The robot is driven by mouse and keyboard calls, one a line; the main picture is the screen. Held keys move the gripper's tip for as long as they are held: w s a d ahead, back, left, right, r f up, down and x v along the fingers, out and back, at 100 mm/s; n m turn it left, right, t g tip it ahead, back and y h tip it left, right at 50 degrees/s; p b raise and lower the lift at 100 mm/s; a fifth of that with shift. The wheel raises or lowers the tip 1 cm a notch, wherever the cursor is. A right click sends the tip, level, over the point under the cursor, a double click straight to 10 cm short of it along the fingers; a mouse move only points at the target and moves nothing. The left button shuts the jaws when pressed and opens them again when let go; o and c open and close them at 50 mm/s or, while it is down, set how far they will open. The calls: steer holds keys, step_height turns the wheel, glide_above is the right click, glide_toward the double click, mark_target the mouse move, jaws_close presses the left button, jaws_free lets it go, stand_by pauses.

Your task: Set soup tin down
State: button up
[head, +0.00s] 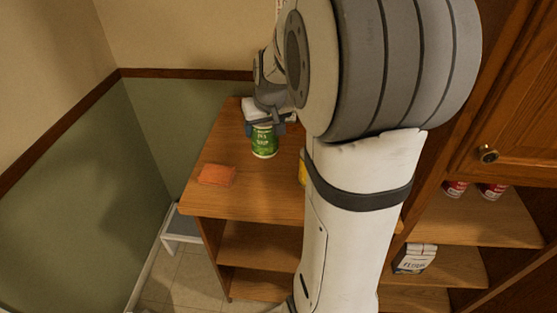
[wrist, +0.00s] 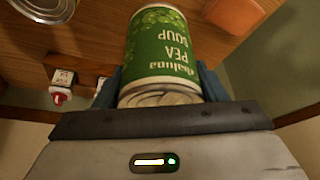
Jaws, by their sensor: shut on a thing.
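The soup tin (head: 264,141) is a green pea soup can. It appears over the wooden counter top, towards its back, in the head view. In the wrist view the tin (wrist: 160,43) fills the upper middle, its metal end facing the palm and its label upside down. My gripper (wrist: 160,88) is shut on the tin, with a blue-grey finger on each side. In the head view my gripper (head: 265,126) is at the tin's upper end, partly hidden by my arm. I cannot tell whether the tin touches the counter.
An orange block (head: 216,174) lies on the counter's front left. A yellow thing (head: 302,168) is mostly hidden behind my arm. Red tins (head: 455,188) and a flour packet (head: 414,258) stand on the right shelves. A round metal-rimmed thing (wrist: 45,7) and a small red-and-white carton (wrist: 62,86) show in the wrist view.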

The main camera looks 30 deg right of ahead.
mark_target(262, 142)
steer(key=x, duration=0.4)
steer(key=s+x, duration=0.1)
steer(key=x, duration=0.1)
steer(key=shift+a+f+p, duration=0.3)
steer(key=shift+f, duration=1.8)
steer(key=shift+f, duration=0.15)
steer(key=o, duration=1.3)
